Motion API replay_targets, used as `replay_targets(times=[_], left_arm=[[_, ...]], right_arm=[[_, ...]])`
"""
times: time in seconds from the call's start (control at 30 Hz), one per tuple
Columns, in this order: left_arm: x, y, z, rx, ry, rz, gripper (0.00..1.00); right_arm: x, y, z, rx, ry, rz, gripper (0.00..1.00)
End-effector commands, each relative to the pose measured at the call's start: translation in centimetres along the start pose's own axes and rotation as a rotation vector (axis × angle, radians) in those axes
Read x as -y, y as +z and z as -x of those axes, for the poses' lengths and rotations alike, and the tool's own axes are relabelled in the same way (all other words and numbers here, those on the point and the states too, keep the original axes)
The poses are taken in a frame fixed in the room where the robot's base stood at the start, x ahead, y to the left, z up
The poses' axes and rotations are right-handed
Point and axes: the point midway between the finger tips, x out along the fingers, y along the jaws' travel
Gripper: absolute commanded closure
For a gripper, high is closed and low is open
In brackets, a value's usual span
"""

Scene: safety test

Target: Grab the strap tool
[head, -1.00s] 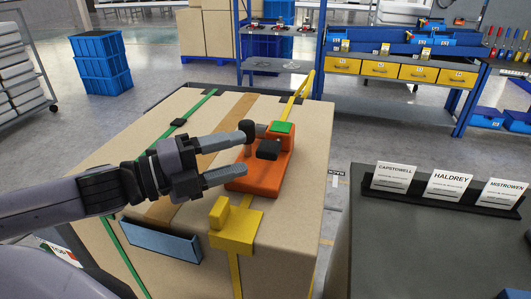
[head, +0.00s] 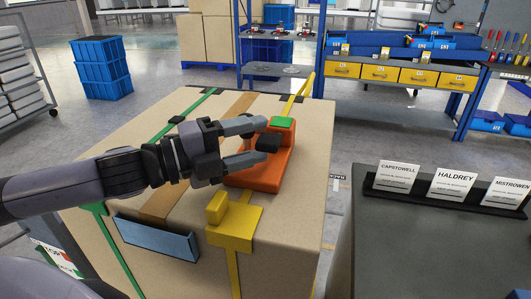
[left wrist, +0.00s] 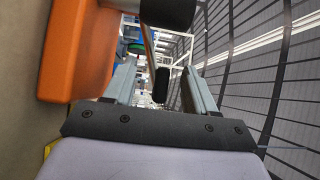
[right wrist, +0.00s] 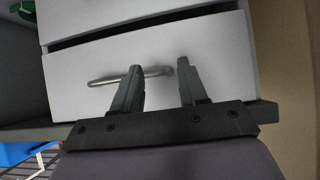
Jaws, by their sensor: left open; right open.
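The strap tool (head: 262,175) is orange with a green top piece (head: 282,122) and a black knob (head: 268,142). It sits on the yellow strap on top of a large cardboard box. My left gripper (head: 264,139) is open at the tool, with its fingertips on either side of the black knob in the head view. In the left wrist view the orange body (left wrist: 75,50) is on the left, and a thin lever with a black end (left wrist: 160,85) shows between the open fingers; I see no clear contact. My right gripper (right wrist: 160,66) is open and empty.
A yellow buckle (head: 235,225) and a blue plate (head: 158,238) are on the box (head: 300,220). A dark table with name cards (head: 452,183) stands at right. A white drawer with a metal handle (right wrist: 105,80) is before my right gripper.

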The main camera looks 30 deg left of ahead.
Motion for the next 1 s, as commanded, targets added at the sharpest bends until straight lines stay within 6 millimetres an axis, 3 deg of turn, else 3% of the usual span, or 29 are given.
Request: replay_targets(times=[0.67, 0.83, 1.0], left_arm=[[0.00, 0.14, -0.75, 0.006, 0.003, -0.003, 0.44], [0.00, 0.14, -0.75, 0.005, 0.003, -0.003, 0.99], [0.04, 0.12, -0.75, 0.005, 0.002, -0.004, 1.00]], right_arm=[[0.00, 0.94, -0.68, 0.000, 0.000, 0.000, 0.57], [0.00, 0.94, -0.68, 0.000, 0.000, 0.000, 0.57], [0.00, 0.93, -0.68, 0.000, 0.000, 0.000, 0.57]])
